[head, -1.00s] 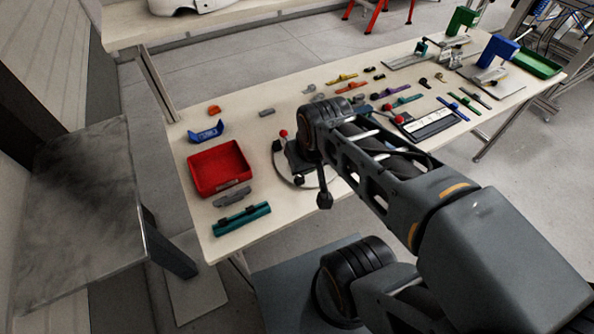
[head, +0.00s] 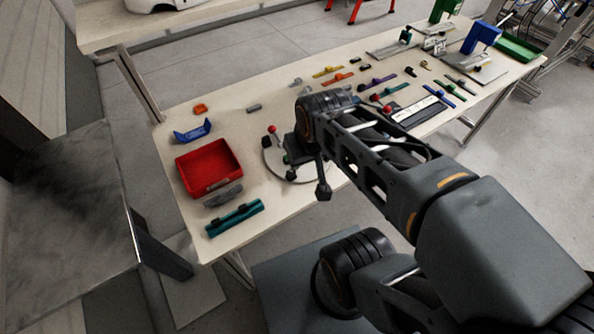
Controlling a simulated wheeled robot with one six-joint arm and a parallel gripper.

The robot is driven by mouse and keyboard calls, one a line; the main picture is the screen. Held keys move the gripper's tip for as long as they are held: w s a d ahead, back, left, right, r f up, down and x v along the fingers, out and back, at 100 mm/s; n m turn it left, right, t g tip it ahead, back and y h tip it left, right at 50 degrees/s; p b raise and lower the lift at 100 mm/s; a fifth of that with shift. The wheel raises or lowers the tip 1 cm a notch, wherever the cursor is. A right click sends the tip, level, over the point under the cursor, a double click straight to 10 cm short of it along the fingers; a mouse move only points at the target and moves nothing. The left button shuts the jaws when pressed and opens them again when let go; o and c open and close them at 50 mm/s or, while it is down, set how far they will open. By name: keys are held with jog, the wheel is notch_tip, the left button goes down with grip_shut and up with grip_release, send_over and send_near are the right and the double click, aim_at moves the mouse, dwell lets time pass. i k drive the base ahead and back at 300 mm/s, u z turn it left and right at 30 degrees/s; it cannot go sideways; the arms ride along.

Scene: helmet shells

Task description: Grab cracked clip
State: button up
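Several small coloured clip-like parts lie on the long pale table (head: 290,212). Among them are a yellow one (head: 328,71), an orange one (head: 338,79), a purple one (head: 378,82) and a teal one (head: 396,89). A grey piece (head: 254,108) and a small orange piece (head: 200,108) lie apart to the left. All are too small to show a crack, so I cannot tell which is the cracked clip. My arm reaches over the table's near edge, by a round fixture with a red knob (head: 272,129).
A red tray (head: 182,178) stands at the table's left, with a blue part (head: 193,131) behind it. A grey part (head: 223,194) and a long teal part (head: 235,218) lie in front. A white panel (head: 418,111) and blue and green stands are right. A dark table (head: 75,190) stands left.

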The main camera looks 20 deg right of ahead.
aim_at(291, 173)
jog(key=z, duration=1.85)
jog(key=k, duration=1.05)
jog(key=u, duration=1.05)
